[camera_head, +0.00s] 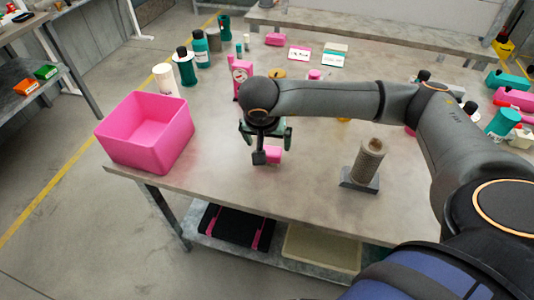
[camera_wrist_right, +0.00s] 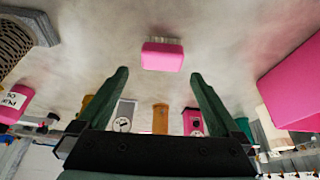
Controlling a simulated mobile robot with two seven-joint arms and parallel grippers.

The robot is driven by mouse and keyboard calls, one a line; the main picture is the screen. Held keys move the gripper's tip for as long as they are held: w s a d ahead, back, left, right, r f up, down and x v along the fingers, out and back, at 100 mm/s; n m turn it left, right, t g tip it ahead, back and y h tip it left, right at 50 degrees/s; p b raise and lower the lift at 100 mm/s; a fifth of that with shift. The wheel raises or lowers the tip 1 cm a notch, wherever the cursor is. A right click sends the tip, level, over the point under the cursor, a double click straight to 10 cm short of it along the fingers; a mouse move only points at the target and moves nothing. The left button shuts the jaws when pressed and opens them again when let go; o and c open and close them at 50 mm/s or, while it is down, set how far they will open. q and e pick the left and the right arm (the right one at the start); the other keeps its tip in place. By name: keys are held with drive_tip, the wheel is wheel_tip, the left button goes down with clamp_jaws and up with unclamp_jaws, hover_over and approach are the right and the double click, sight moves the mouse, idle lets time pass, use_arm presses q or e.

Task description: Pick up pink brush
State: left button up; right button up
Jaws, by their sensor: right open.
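The pink brush (camera_head: 273,154) lies on the table under my right gripper in the head view, partly hidden by it. In the right wrist view the brush (camera_wrist_right: 162,57) shows as a pink block with a pale bristle edge, beyond the fingertips and roughly centred between them. My right gripper (camera_head: 264,157) points down over the table. In the wrist view its two green fingers (camera_wrist_right: 158,74) are spread apart with nothing between them. My left gripper is not in view.
A pink bin (camera_head: 150,135) stands at the table's left corner. A brown ribbed cylinder on a grey base (camera_head: 361,182) stands to the right. Several bottles, including a teal one (camera_head: 202,50), stand behind. The table's front centre (camera_head: 310,190) is clear.

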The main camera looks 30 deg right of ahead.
sight(269, 150)
drive_tip(key=x, duration=0.8)
drive_tip(key=shift+w+a+p, duration=0.1)
drive_tip(key=shift+w+p, duration=0.05)
drive_tip(key=shift+p, duration=0.15)
drive_tip(key=c, duration=1.1)
drive_tip(key=shift+r, duration=0.15)
drive_tip(key=shift+r, duration=0.25)
wheel_tip(269, 150, up, 2)
drive_tip(key=shift+r, duration=0.1)
drive_tip(key=s+a+r+b, duration=0.1)
drive_tip(key=s+a+r, duration=0.8)
drive_tip(key=a+r, duration=0.1)
drive_tip(key=shift+s, duration=0.4)
